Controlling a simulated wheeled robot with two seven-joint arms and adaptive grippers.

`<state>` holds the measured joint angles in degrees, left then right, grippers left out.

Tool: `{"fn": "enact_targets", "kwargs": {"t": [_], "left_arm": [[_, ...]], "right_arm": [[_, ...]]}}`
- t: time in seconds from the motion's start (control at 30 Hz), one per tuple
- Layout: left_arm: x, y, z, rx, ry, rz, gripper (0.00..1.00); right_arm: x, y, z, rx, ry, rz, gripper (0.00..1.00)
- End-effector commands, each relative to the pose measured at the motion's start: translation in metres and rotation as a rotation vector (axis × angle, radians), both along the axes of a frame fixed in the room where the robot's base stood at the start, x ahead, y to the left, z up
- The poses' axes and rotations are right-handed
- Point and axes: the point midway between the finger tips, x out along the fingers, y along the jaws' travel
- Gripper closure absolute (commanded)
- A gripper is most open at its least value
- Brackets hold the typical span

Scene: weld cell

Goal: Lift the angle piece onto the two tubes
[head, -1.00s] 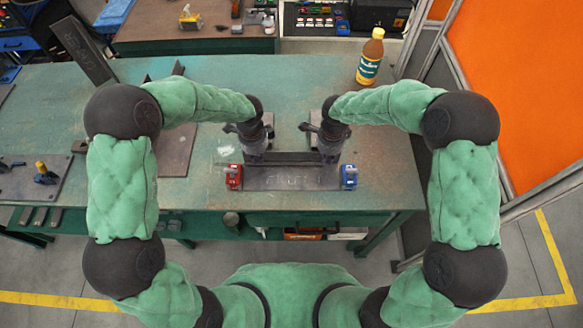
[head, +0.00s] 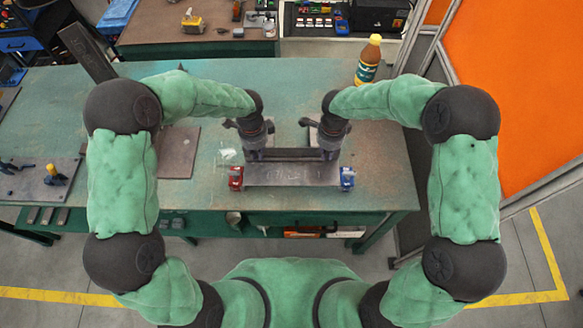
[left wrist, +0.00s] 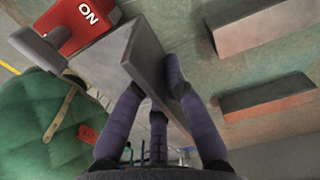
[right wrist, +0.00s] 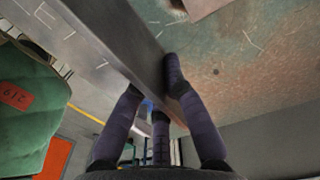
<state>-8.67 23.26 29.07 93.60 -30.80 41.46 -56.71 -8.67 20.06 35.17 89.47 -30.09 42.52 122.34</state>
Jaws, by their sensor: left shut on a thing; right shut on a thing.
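The grey angle piece (head: 290,173), with chalk writing on its flat leg, is level in front of me in the head view. My left gripper (head: 254,155) is shut on its upright leg near the left end. My right gripper (head: 329,153) is shut on the same leg near the right end. The leg shows between the fingers in the left wrist view (left wrist: 148,60) and right wrist view (right wrist: 135,50). Two brownish tubes, left (left wrist: 265,25) and right (left wrist: 265,97), lie parallel on the table beyond the piece, partly hidden by my grippers in the head view.
A red switch block (head: 236,178) and a blue one (head: 347,178) sit at the piece's ends. A bottle (head: 368,60) stands at the table's back right. A plate (head: 178,153) and a fixture (head: 50,177) lie left. The green table (head: 385,165) is clear at right.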

Motion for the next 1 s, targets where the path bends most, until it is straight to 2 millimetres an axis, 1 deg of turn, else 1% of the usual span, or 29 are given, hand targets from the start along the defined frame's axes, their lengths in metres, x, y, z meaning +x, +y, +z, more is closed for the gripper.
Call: {"fn": "enact_targets", "kwargs": {"t": [0.03,0.77,1.0], "left_arm": [[0.0019,-0.0001,0.0047,-0.001,-0.005,0.001,1.00],[0.0019,-0.0001,0.0056,-0.001,-0.005,0.001,1.00],[0.0021,-0.0001,0.0109,-0.001,-0.006,0.001,1.00]], "right_arm": [[0.0017,0.0001,0.0045,0.001,-0.005,-0.001,1.00],[0.0017,0.0001,0.0053,0.001,-0.005,-0.001,1.00],[0.0018,0.0001,0.0107,0.001,-0.005,-0.001,1.00]]}}
